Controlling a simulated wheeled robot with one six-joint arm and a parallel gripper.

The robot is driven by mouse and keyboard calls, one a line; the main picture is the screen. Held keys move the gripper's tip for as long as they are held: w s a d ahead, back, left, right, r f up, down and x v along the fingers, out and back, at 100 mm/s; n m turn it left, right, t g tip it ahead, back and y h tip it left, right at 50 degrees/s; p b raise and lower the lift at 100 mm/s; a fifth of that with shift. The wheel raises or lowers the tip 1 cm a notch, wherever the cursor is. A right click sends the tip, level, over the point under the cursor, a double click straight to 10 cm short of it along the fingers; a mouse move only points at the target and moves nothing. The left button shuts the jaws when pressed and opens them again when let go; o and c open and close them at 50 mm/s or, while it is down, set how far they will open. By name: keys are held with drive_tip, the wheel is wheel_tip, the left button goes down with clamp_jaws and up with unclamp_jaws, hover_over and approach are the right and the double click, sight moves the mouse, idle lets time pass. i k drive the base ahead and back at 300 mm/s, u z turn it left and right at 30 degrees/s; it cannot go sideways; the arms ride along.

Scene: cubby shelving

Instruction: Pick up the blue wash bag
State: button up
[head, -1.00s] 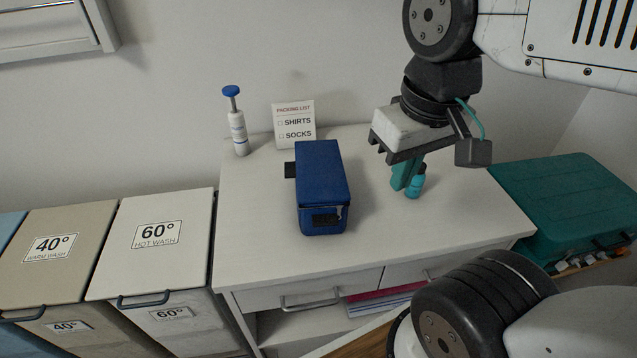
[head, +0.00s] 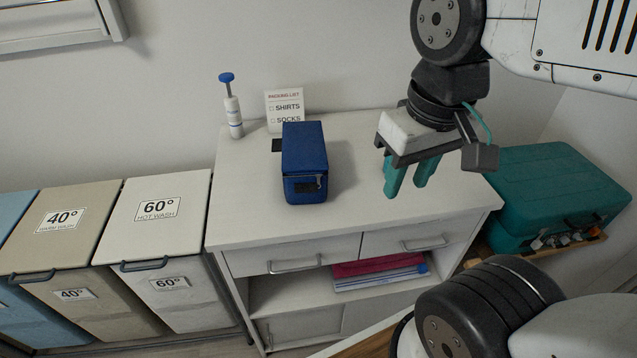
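The blue wash bag (head: 305,158) is a dark blue box-shaped bag with a zip and a dark patch on its front. It stands on the white cabinet top (head: 240,205), left of centre in the head view. My gripper (head: 406,189) is to the right of the bag, apart from it, with its teal fingers pointing down over the right part of the top. The fingers are spread with a gap between them, and I see nothing held.
A white pump bottle with a blue top (head: 233,108) and a packing list card (head: 285,108) stand behind the bag. Laundry bins (head: 150,210) are at the left. A teal case (head: 555,190) is at the right. The cabinet top before the bag is clear.

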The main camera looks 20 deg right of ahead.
sight(309, 187)
drive_tip(key=u, duration=0.05)
drive_tip(key=k, duration=0.15)
drive_tip(key=u, duration=2.35)
drive_tip(key=i, duration=2.4)
drive_tip(key=z, duration=3.1)
drive_tip(key=i, duration=0.5)
drive_tip(key=u, duration=0.05)
